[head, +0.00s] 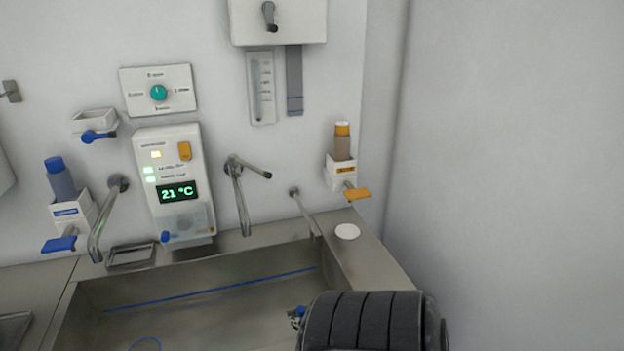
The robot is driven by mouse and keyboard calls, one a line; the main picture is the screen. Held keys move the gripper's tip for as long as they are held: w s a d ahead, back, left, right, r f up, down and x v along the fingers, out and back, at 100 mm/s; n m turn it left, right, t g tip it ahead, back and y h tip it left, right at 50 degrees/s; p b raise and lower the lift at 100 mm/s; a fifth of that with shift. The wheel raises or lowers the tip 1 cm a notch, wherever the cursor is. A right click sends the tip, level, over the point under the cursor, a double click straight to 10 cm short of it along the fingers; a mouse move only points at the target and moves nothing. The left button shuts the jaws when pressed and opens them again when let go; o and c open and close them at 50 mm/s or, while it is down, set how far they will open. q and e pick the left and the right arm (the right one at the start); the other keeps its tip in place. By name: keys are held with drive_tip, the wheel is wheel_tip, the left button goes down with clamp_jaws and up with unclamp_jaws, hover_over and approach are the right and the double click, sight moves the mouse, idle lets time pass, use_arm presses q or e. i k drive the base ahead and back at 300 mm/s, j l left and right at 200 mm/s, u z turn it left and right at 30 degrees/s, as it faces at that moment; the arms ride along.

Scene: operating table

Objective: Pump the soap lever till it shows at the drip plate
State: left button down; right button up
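Two wall dispensers have levers. The left dispenser (68,208) has a blue-capped bottle (60,180) and a blue lever (59,244). The right dispenser (340,173) has an orange-capped bottle (342,148) and an orange lever (357,194). A round white plate (347,231) lies on the sink's right ledge, below the orange lever; no soap shows on it. A small metal tray (131,256) sits on the back ledge. Which lever or plate is the soap one, I cannot tell. Neither gripper shows. A dark ribbed part at the bottom seems to be my arm.
The steel sink (200,290) fills the lower left. Spouts (240,200) and (104,220) are taps on the wall. A control panel (170,185) reads 21 °C. A dial plate (158,92) is above it. The right wall is bare. A small blue-tipped item (298,314) is unclear.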

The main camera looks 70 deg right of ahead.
sight(353, 194)
drive_tip(key=z, duration=2.6)
